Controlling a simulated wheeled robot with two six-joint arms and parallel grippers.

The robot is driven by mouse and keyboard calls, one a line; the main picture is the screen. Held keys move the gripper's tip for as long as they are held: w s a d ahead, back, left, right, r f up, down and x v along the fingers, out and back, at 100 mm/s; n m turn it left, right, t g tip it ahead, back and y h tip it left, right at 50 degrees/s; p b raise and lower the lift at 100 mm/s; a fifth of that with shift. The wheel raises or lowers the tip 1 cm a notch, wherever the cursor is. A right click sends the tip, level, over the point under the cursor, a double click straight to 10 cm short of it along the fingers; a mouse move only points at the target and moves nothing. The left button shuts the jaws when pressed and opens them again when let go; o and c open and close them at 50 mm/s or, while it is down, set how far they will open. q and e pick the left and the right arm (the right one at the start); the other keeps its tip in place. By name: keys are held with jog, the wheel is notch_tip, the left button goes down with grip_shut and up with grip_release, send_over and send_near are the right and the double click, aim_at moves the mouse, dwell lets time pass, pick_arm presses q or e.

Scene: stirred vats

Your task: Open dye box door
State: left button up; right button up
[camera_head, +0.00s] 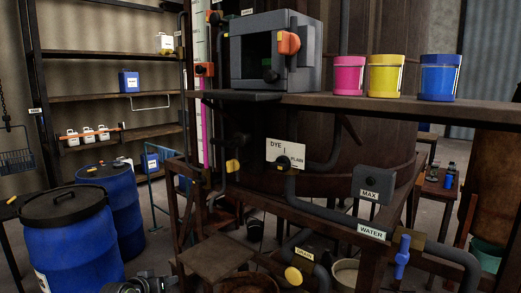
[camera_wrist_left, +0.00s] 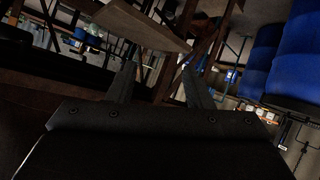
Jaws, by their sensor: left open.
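The dye box (camera_head: 307,75) is a dark grey box on the wooden shelf in the head view. Its front shows a dark opening or window with an orange handle (camera_head: 288,43) at its right side. A dark flat panel (camera_head: 240,95) juts out below the front. I cannot tell for certain whether the door is open or shut. My left gripper (camera_head: 146,284) is low at the bottom edge of the head view, well below and left of the box. In the left wrist view its two fingers (camera_wrist_left: 158,72) are apart with nothing between them. My right gripper is not in view.
Pink (camera_head: 349,76), yellow (camera_head: 385,76) and blue (camera_head: 439,78) cups stand on the shelf right of the box. Pipes, a water valve (camera_head: 403,257) and a drain valve (camera_head: 293,276) are below. Blue barrels (camera_head: 70,245) stand at left. A wooden stool (camera_head: 213,262) is near the bottom middle.

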pick_arm(q)
jog(key=s+d+r+m+t+h, duration=0.1)
jog(key=d+r+m+h, duration=0.15)
jog(key=r, duration=1.05)
jog(key=d+r+m+t+h, duration=0.1)
jog(key=d+r, duration=0.3)
jog(key=r, duration=0.9)
jog(key=s+d+r+m+t+h, duration=0.1)
jog(key=d+r+m+h, duration=0.15)
jog(key=r, duration=1.05)
jog(key=s+d+r+m+h, duration=0.3)
jog(key=s+d+r, duration=0.2)
jog(key=s+r, duration=0.5)
jog(key=m+g+h, duration=0.2)
jog(key=m, duration=0.1)
send_near(267, 76)
jog(key=p+x, duration=0.7)
jog(key=shift+r, duration=0.15)
jog(key=shift+w+d, duration=0.45)
jog(key=shift+d, duration=0.05)
jog(key=shift+c, duration=0.3)
grip_shut()
